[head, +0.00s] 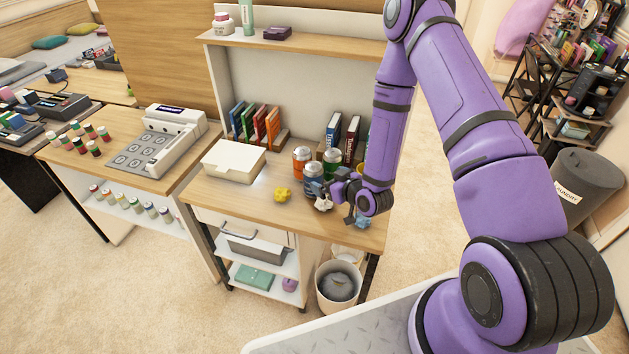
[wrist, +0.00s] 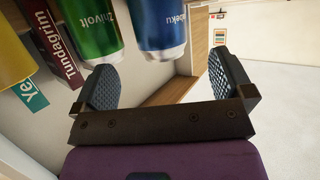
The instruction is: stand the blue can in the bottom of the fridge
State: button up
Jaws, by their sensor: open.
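The blue can (head: 313,170) stands on the wooden desk, in front of an orange can (head: 301,160) and a green can (head: 332,159). My gripper (head: 337,198) is just right of the blue can and low over the desk. In the wrist view my gripper (wrist: 165,85) is open, with nothing between its fingers. The blue can (wrist: 162,28) shows there beyond the gap between the fingers, its top cut off by the frame. The green can (wrist: 95,28) is beside it. No fridge can be made out in either view.
Crumpled yellow paper (head: 282,194), white paper (head: 324,203) and blue paper (head: 362,222) lie on the desk. A white box (head: 233,161) stands left. Books (head: 351,140) stand behind the cans; a shelf (head: 300,42) is above. A waste bin (head: 326,299) is below the desk.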

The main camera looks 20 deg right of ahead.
aim_at(320, 175)
jog(key=shift+x, duration=3.75)
jog(key=c, duration=1.2)
jog(key=shift+r, duration=0.1)
jog(key=shift+c, duration=0.7)
jog(key=shift+r, duration=0.1)
